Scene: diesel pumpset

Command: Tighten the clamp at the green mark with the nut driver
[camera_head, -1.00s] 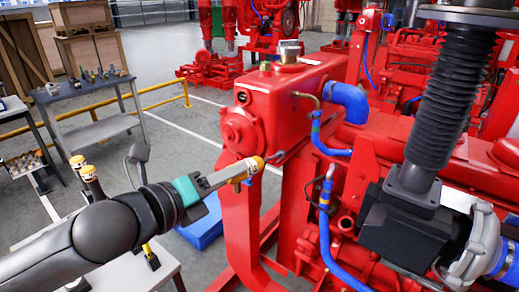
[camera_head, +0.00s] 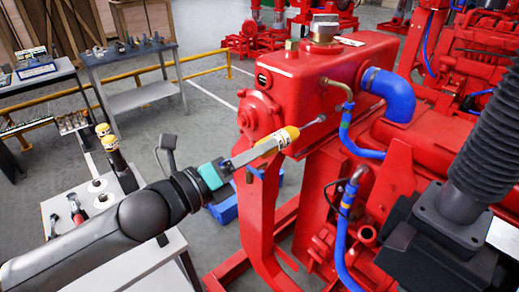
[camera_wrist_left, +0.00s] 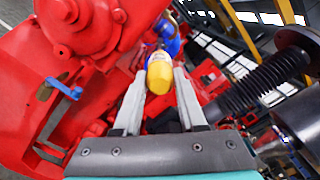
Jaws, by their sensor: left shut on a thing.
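My left gripper (camera_head: 238,166) is shut on the yellow handle of the nut driver (camera_head: 276,142). The driver's shaft slants up to the right, its tip just left of the brass elbow (camera_head: 340,88) and the upper blue hose (camera_head: 347,128). The tip appears apart from the hose, though depth is uncertain. A small greenish patch (camera_head: 346,116) shows near the hose's top; the clamp itself is too small to make out. In the left wrist view, the yellow handle (camera_wrist_left: 160,72) sits between the fingers (camera_wrist_left: 158,98) and hides the shaft. My right gripper is not in view.
The red tank (camera_head: 325,75) stands behind the driver. A large blue elbow hose (camera_head: 390,95) and black bellows (camera_head: 490,150) are to the right. Open floor lies behind the arm.

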